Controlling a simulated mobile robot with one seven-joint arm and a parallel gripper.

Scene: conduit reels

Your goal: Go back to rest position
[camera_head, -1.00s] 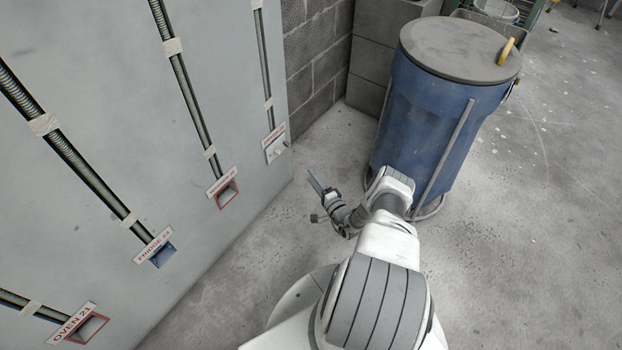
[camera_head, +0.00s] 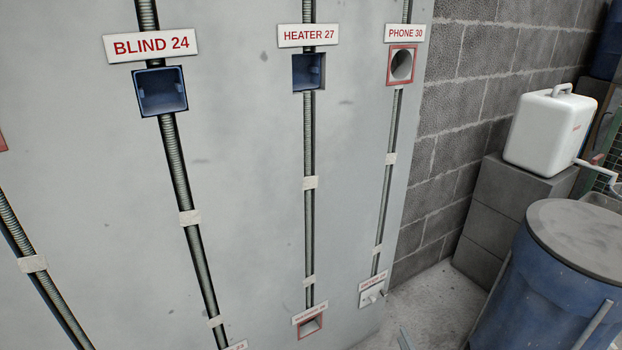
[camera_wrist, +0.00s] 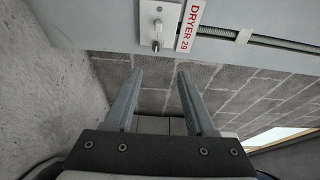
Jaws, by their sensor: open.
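My gripper (camera_wrist: 160,74) is open in the wrist view. Its two grey fingers are apart with nothing between them. Beyond the fingertips, a white plate with a metal switch or peg (camera_wrist: 157,26) sits on the panel beside the label DRYER 29 (camera_wrist: 190,25). The gripper does not appear to touch it. In the head view only a thin tip, likely of my gripper, shows at the bottom edge, near the lower right of the panel (camera_head: 250,200). The rest of my arm is out of that view.
Blue box BLIND 24 (camera_head: 160,92), blue box HEATER 27 (camera_head: 308,72) and red-framed PHONE 30 (camera_head: 402,65) sit on the panel's conduits. A blue barrel (camera_head: 535,305) stands at right, near grey blocks (camera_head: 505,215) bearing a white container (camera_head: 548,130). Floor (camera_head: 430,300) shows between panel and barrel.

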